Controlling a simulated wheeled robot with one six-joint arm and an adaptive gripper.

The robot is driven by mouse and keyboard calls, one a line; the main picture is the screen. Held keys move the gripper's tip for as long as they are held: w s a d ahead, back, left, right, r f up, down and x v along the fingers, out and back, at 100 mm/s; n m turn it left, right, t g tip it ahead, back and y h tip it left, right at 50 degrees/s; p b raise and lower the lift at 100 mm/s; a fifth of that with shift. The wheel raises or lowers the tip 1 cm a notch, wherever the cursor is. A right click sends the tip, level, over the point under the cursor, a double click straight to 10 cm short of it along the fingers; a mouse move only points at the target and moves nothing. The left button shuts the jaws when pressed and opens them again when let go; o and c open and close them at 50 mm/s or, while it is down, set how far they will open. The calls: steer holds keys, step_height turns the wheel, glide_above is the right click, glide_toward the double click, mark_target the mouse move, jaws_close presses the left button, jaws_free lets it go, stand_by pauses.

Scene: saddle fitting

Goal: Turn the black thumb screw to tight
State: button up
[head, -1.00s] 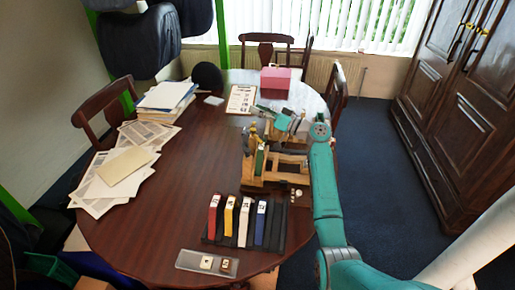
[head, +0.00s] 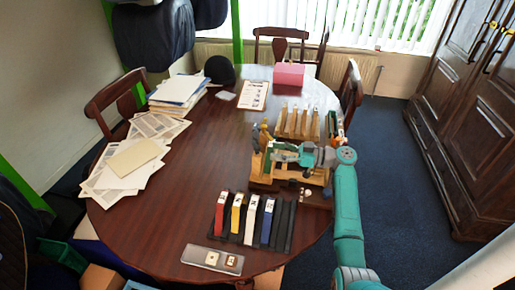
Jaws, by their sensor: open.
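A wooden fixture (head: 261,178) stands on the right part of the dark table. My gripper (head: 274,151) is above it, pointing left, with my teal arm reaching in from the right. The gripper is open, and I see nothing held in it. It hides part of the fixture's top. I cannot make out the black thumb screw; it is too small or hidden behind the gripper. I cannot tell whether the fingers touch the fixture.
A slotted wooden rack (head: 299,122) stands behind the fixture. In front is a black rack (head: 282,228) with red, yellow, white and blue pieces, and a grey tray (head: 212,259). A pink box (head: 289,74) and clipboard (head: 253,95) lie farther back. Papers (head: 130,160) cover the left; the table's middle is clear.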

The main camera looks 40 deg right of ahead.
mark_target(257, 147)
steer(key=x, duration=0.7)
steer(key=shift+w+a+r, duration=0.15)
steer(key=shift+w, duration=0.1)
jaws_close()
